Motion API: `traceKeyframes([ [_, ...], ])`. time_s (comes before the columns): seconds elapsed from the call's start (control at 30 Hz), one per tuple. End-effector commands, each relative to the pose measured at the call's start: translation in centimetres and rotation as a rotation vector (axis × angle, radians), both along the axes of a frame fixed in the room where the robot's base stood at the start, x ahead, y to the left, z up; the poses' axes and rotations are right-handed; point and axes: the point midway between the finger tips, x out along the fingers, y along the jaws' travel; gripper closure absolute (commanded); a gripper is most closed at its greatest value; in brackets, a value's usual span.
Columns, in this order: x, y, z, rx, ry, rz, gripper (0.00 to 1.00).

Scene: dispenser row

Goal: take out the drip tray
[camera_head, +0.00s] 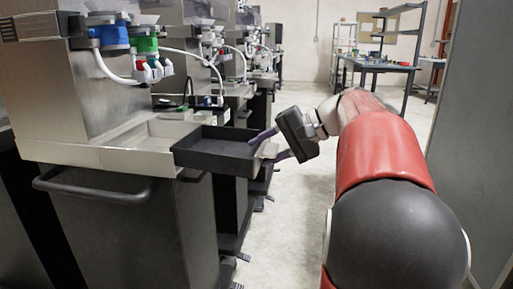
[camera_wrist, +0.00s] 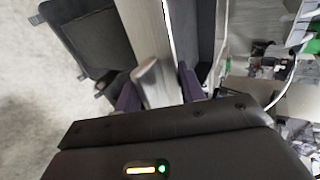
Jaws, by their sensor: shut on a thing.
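The drip tray is a shallow, open, dark box (camera_head: 215,149) with a pale front panel. In the head view it juts to the right from the metal ledge of the nearest dispenser. Its left end meets the ledge; I cannot tell whether any of it is still inside. It looks about level and empty. My gripper (camera_head: 272,145) is at its right end, its purple fingers shut on the pale front. In the wrist view the fingers (camera_wrist: 158,88) are on either side of the pale front panel (camera_wrist: 143,35), with the dark tray (camera_wrist: 196,40) to its right.
The dispenser cabinet (camera_head: 130,225) has a dark bar handle (camera_head: 92,190) below the ledge. Blue and green valves (camera_head: 145,45) and a white hose hang above. More dispensers stand behind. The floor (camera_head: 290,210) right of the row is clear; a grey panel (camera_head: 470,140) stands far right.

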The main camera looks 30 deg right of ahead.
Motion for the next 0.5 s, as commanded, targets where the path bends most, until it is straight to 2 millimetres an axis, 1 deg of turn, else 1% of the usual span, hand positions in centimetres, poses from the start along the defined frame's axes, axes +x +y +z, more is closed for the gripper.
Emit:
traceKeyframes([
  [0.2, -1.0, -1.5, 0.1, 0.001, -0.001, -0.002, 1.0],
  [0.5, -2.3, -3.2, 0.1, 0.001, 0.0, -0.001, 1.0],
])
